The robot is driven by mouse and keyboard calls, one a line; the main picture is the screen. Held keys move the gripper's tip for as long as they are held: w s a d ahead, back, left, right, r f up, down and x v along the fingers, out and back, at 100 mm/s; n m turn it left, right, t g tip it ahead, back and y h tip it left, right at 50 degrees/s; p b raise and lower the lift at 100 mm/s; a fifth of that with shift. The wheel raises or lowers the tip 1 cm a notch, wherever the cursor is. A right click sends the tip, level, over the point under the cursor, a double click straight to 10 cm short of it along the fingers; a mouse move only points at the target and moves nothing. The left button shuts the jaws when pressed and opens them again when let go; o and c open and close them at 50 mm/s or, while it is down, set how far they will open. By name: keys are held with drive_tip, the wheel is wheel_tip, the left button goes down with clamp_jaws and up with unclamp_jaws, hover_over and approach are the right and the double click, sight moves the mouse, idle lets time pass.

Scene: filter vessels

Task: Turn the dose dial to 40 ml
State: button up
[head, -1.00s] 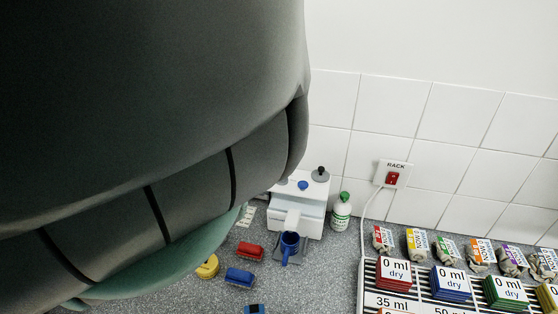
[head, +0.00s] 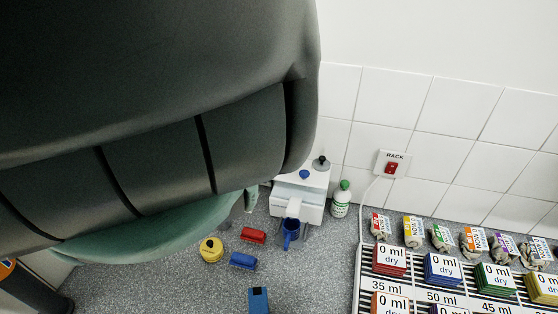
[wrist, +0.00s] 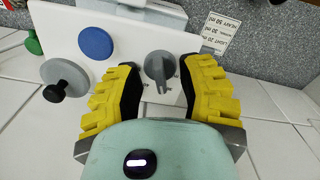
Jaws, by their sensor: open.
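The dose dial (wrist: 159,68) is a grey round knob with a raised bar handle, on the white dosing machine (wrist: 120,28) in the wrist view. My gripper (wrist: 163,76) is open, with a yellow ribbed finger on each side of the dial. A gap shows between the dial and the left finger; the right finger is very close, and I cannot tell whether it touches. The dial's scale cannot be read. In the head view the machine (head: 311,191) stands against the tiled wall. My dark arm hides the dial and most of the gripper there.
A blue button (wrist: 95,43) and a black knob (wrist: 64,78) sit left of the dial. A printed dose card (wrist: 221,33) lies beside the machine. A green-capped bottle (head: 341,200), a blue scoop (head: 291,233) and a rack (head: 357,285) are nearby.

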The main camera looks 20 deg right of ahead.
idle(0.3)
clamp_jaws()
idle(0.3)
